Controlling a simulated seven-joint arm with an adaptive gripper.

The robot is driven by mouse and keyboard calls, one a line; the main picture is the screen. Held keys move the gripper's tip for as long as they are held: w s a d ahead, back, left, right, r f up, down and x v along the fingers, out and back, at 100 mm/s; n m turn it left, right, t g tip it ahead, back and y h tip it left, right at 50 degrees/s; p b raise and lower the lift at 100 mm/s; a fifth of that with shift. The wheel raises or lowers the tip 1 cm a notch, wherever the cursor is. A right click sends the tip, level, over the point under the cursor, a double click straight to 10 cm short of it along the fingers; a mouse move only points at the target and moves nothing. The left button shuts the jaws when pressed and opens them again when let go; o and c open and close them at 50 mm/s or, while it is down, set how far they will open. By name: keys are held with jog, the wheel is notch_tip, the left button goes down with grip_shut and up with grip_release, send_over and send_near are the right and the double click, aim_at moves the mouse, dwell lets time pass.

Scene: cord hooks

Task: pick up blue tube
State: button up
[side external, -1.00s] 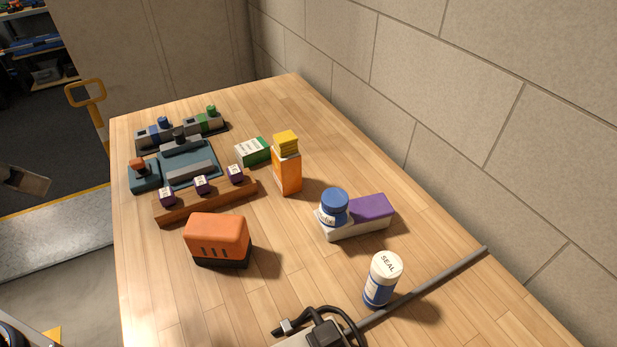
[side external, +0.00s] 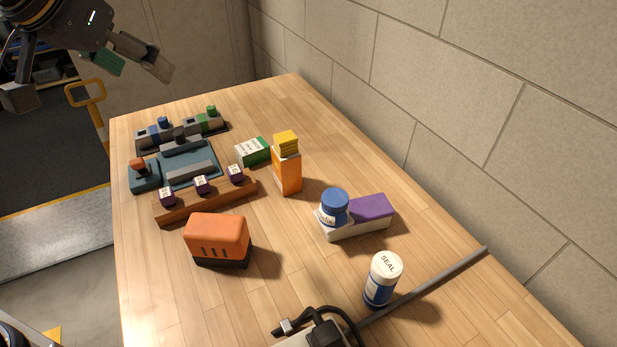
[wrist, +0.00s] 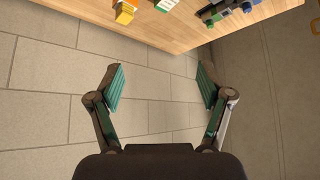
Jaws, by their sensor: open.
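A blue-and-white cylinder marked SEAL (side external: 382,279) stands upright at the near right of the table in the side view. A blue-lidded white jar (side external: 333,207) stands against a purple-topped white block (side external: 370,208). A small blue piece (side external: 161,124) sits on a grey holder at the far left; I cannot tell which of these is the tube. My gripper (side external: 138,66) is up at the top left, above and beyond the table's far left corner. In the wrist view my gripper (wrist: 160,80) is open, its green-padded fingers wide apart with nothing between them.
An orange box with a yellow top (side external: 287,168), a green-and-white box (side external: 252,151), a wooden rack (side external: 208,203) and an orange-black case (side external: 218,240) stand on the table. A grey rod (side external: 440,277) and a black cord (side external: 350,321) lie near the front. A block wall borders the right.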

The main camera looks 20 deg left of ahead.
jog(key=w+d+f+m+h, duration=0.1)
jog(key=d+f, duration=0.1)
jog(key=d, duration=0.6)
jog(key=w+d+f+m+h, duration=0.1)
jog(key=w+d+f+m, duration=0.1)
jog(key=d, duration=0.6)
jog(key=m+g, duration=0.4)
send_near(380, 272)
jog(key=x, duration=1.5)
jog(key=shift+w+f, duration=0.15)
jog(key=shift+f, duration=0.15)
jog(key=shift+c, duration=0.3)
jog(key=shift+d+r+h, duration=0.1)
jog(key=shift+h, duration=0.2)
jog(key=c, duration=1.4)
